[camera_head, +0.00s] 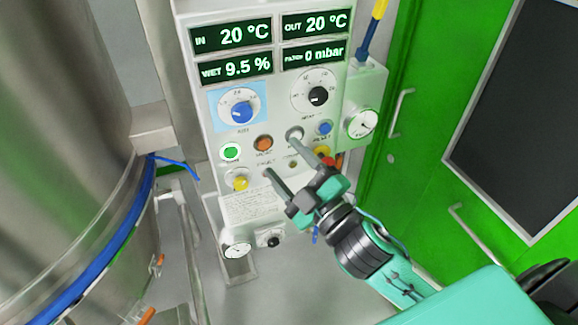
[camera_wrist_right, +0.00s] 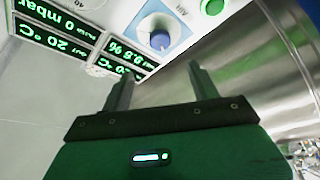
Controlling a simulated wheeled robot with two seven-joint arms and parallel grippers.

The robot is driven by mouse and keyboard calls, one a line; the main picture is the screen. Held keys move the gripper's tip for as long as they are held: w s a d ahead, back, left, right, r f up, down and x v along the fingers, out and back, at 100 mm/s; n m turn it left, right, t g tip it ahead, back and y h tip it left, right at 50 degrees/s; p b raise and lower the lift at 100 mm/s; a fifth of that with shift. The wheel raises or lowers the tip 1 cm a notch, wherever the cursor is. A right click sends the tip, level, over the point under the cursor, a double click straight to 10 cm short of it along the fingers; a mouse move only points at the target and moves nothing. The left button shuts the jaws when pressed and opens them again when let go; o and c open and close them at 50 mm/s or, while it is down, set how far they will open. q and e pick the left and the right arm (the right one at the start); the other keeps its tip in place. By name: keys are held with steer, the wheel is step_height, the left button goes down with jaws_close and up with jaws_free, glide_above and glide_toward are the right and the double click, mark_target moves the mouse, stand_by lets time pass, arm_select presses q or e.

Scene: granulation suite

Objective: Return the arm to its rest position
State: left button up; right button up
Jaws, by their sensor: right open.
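My right gripper (camera_head: 281,156) is open and empty in the head view, in front of the lower half of a pale control panel (camera_head: 225,183). Its two fingers are spread apart and cover part of the buttons there. In the right wrist view the same gripper (camera_wrist_right: 161,82) shows its two fingers apart with nothing between them. Whether the fingers touch the panel, I cannot tell. My left gripper does not show in either view.
The panel carries displays (camera_head: 231,36), a blue knob (camera_head: 242,112), a black knob (camera_head: 317,95), an orange button (camera_head: 264,143) and a gauge (camera_head: 362,123). A large steel vessel (camera_head: 75,150) stands left. Green doors (camera_head: 420,150) with handles are right.

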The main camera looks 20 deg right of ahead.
stand_by(0.5)
